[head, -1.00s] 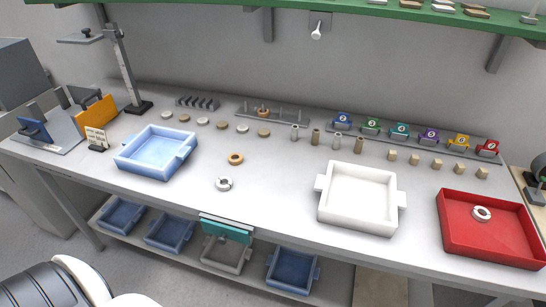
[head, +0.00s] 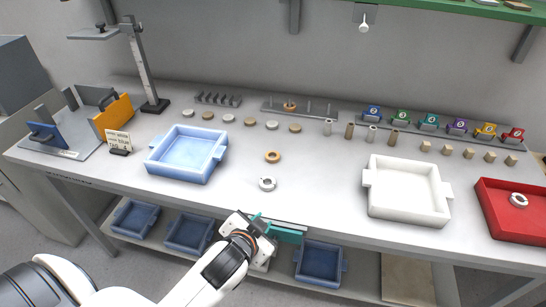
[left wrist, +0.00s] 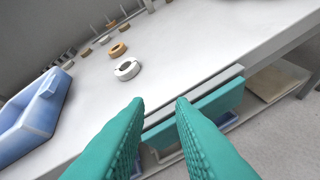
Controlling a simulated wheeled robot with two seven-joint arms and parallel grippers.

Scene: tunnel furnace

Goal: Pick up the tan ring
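The tan ring (head: 273,156) lies flat on the table, right of the blue tray and just behind a white ring (head: 267,184). In the left wrist view the tan ring (left wrist: 118,49) lies beyond the white ring (left wrist: 127,69). A similar tan ring (head: 289,106) sits on a peg of the grey rack at the back. My left gripper (head: 258,219) is at the table's front edge, short of both loose rings. Its teal fingers (left wrist: 162,103) are apart with nothing between them. My right gripper is not in view.
A blue tray (head: 223,153) stands to the left and a white tray (head: 449,207) to the right. A red tray (head: 484,214) holding another white ring is at far right. Blue bins (head: 319,279) sit on the lower shelf.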

